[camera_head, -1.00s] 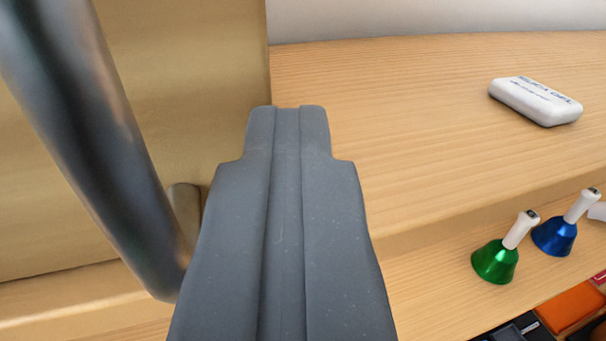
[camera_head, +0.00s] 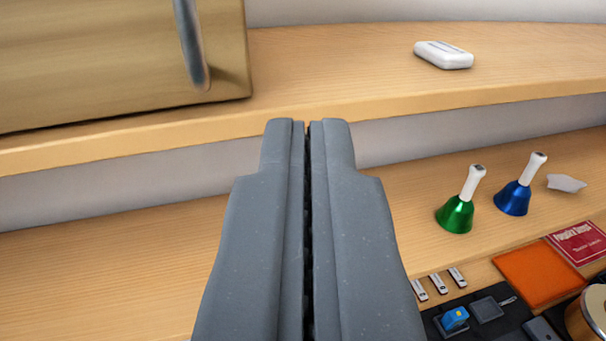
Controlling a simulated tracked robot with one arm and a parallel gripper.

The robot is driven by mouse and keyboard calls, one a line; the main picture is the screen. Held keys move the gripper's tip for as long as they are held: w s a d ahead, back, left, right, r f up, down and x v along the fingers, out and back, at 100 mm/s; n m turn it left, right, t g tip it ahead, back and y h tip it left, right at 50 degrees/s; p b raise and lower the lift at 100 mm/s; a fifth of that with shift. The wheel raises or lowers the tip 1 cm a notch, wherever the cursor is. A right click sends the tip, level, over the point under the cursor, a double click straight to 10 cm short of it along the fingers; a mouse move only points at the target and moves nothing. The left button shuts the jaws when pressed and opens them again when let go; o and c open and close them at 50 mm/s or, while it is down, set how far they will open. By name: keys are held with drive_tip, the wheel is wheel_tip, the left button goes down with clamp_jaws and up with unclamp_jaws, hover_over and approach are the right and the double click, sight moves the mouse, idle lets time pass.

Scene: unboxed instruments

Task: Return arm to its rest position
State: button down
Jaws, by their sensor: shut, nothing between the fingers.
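My gripper (camera_head: 307,124) is in the middle of the head camera view, pointing away from the camera toward the shelves. Its two grey fingers lie side by side with only a thin dark line between them, and it holds nothing. Its tips appear in front of the upper shelf's front edge and the gap below it. I cannot tell the exact distance to the shelf. The rest of the arm is not in view.
A gold box (camera_head: 110,60) with a dark handle (camera_head: 190,45) and a white case (camera_head: 443,55) are on the upper shelf (camera_head: 330,70). Green (camera_head: 456,215) and blue (camera_head: 513,198) handbells stand on the lower shelf. An orange square (camera_head: 540,273) and small items lie lower right.

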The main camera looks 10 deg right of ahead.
drive_tip(key=shift+s, duration=0.3)
drive_tip(key=a+f+n+y+b, duration=0.1)
drive_tip(key=a+f+y+b, duration=0.15)
drive_tip(key=a, duration=0.95)
drive_tip(key=a+f+n+y+b, duration=0.1)
drive_tip(key=a+f+b, duration=0.15)
drive_tip(key=a, duration=0.85)
drive_tip(key=s+a+f+g+b, duration=0.1)
drive_tip(key=s+a+f+b, duration=0.1)
drive_tip(key=a+f, duration=0.4)
drive_tip(key=s+a+f+g+b, duration=0.1)
drive_tip(key=s+a+f+b, duration=0.2)
drive_tip(key=s+a+f, duration=0.2)
drive_tip(key=a+f, duration=0.2)
drive_tip(key=a, duration=0.1)
drive_tip(key=shift+a+f+h+b, duration=0.25)
drive_tip(key=shift+a+h+b, duration=0.05)
drive_tip(key=shift+h, duration=0.05)
